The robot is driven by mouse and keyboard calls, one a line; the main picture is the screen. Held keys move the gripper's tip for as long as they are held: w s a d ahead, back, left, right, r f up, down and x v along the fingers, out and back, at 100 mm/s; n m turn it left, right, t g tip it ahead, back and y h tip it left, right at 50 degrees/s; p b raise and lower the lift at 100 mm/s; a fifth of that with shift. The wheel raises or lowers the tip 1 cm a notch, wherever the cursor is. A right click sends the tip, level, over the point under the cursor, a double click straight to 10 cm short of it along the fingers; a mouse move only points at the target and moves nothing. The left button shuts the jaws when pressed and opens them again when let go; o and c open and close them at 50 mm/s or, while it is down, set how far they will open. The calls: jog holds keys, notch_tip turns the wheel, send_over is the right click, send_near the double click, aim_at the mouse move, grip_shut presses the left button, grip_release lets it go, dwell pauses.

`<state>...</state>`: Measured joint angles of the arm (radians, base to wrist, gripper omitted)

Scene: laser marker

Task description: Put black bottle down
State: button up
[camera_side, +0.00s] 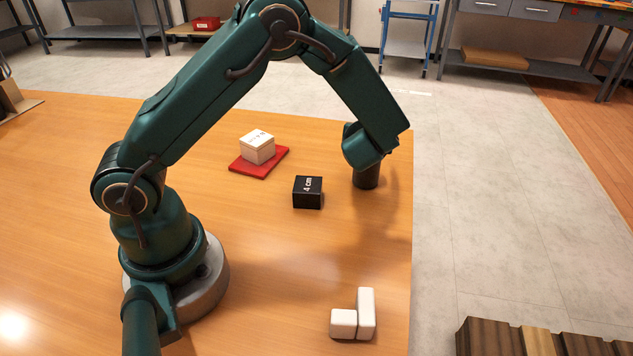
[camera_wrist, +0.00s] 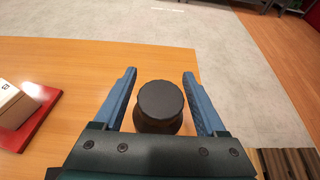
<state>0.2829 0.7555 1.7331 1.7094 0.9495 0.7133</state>
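The black bottle (camera_side: 367,178) stands upright on the wooden table near its right edge in the side view. In the wrist view I look down on its dark round cap (camera_wrist: 160,100). My gripper (camera_wrist: 160,78) has its two blue fingers on either side of the bottle, with narrow gaps showing, so it looks open around it. In the side view my wrist hides the fingers and the bottle's top.
A black box marked 4 cm (camera_side: 307,192) sits left of the bottle. Beyond it, a white box (camera_side: 257,147) rests on a red plate (camera_side: 243,167). White blocks (camera_side: 366,313) stand at the front right. The table's right edge is close to the bottle.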

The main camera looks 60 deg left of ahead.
jog(key=shift+r, duration=0.1)
jog(key=shift+s+d+r, duration=0.1)
jog(key=shift+d+r, duration=0.05)
jog(key=v, duration=1.1)
jog(key=s+a+n+g+h, duration=0.35)
jog(key=s+n+g, duration=0.25)
jog(key=s+n, duration=0.65)
jog(key=s+d+r+n+t+h, duration=0.2)
jog(key=s+d+n+h, duration=0.3)
jog(key=n, duration=0.9)
jog(key=shift+d+r+h, duration=0.45)
jog(key=shift+d+r, duration=0.15)
jog(key=shift+d, duration=0.35)
